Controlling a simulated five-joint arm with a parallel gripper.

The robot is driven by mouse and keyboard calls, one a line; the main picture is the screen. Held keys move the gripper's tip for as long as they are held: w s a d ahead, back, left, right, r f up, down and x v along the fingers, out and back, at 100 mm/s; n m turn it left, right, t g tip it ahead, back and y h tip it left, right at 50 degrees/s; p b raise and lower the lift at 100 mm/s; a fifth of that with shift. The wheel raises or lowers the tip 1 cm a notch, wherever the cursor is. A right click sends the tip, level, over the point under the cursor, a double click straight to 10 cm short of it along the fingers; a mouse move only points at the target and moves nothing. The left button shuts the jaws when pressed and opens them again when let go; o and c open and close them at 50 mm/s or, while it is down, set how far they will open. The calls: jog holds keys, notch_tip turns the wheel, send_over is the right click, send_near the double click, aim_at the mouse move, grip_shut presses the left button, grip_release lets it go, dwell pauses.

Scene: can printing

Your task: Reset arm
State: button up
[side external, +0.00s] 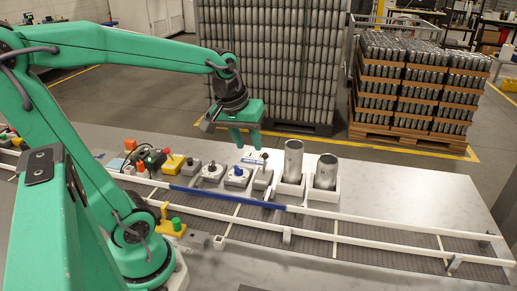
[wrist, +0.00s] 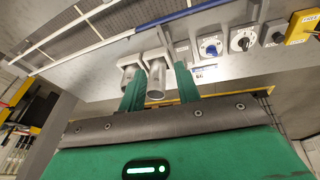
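My green gripper (side external: 245,140) hangs above the row of controls, left of the cans in the side external view. In the wrist view its two fingers (wrist: 160,88) are spread apart with nothing gripped between them. Two bare metal cans stand in white holders on the table: the left can (side external: 293,161) and the right can (side external: 326,173). In the wrist view one can (wrist: 155,82) shows between my fingers, beyond them, and the other lies partly behind a finger.
A conveyor (side external: 310,241) with white rails runs along the table front. Knobs (side external: 212,171), a blue knob (side external: 237,175) and a yellow-based button (side external: 173,162) stand behind it. The table (side external: 410,190) right of the cans is clear. Stacked cans (side external: 412,85) stand on a floor pallet behind.

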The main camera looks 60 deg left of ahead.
jog(key=s+d+m+t, duration=0.2)
jog(key=s+d+m, duration=0.4)
jog(key=s+m, duration=0.1)
jog(key=shift+d+r+h, duration=0.25)
jog(key=shift+r+h, duration=0.15)
jog(key=shift+s, duration=0.1)
jog(key=shift+c, duration=0.4)
